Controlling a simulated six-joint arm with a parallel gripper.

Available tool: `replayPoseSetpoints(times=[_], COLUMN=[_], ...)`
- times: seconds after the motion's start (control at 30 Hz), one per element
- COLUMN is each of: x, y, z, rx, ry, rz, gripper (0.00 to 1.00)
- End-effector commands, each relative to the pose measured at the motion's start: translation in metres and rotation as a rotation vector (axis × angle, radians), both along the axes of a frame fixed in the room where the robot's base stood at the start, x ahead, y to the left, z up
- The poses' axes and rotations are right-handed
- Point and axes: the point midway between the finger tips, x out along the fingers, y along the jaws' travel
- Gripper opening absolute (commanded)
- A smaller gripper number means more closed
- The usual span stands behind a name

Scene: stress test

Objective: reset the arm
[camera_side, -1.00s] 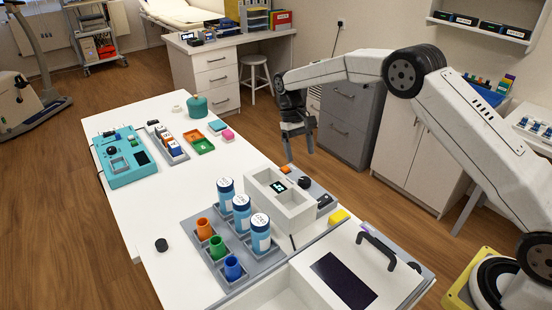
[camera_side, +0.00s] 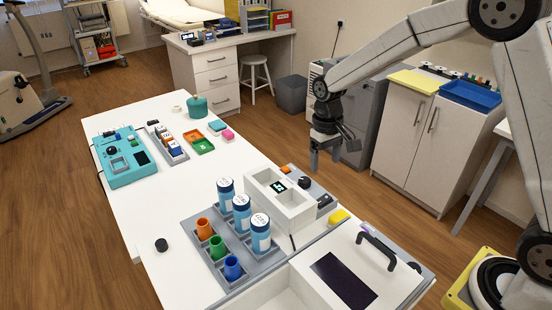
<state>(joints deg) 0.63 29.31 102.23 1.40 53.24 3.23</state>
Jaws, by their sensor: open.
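My gripper (camera_side: 326,158) is open and empty. It hangs pointing down in the air off the right side of the white table (camera_side: 128,215), in front of the grey drawer cabinet. It appears apart from everything on the table. My arm reaches in from the right edge of the view, and its upper part is cut off at the top.
On the table's near half stand blue-labelled bottles (camera_side: 242,215), coloured cups (camera_side: 217,247), a white box with a display (camera_side: 278,205) and a lidded white case (camera_side: 345,280). A teal device (camera_side: 125,158) sits farther back. A cabinet (camera_side: 425,140) with trays stands at right.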

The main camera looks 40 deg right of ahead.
Motion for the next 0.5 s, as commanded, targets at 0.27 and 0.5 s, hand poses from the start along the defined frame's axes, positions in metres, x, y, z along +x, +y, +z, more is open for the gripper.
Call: replayPoseSetpoints(times=[0.27, 0.5], x=[-0.053, -0.102], y=[0.001, 0.001], z=[0.004, 0.002], rx=[-0.009, -0.018], ry=[-0.112, -0.209], rz=[0.027, 0.052], gripper=[0.82, 0.82])
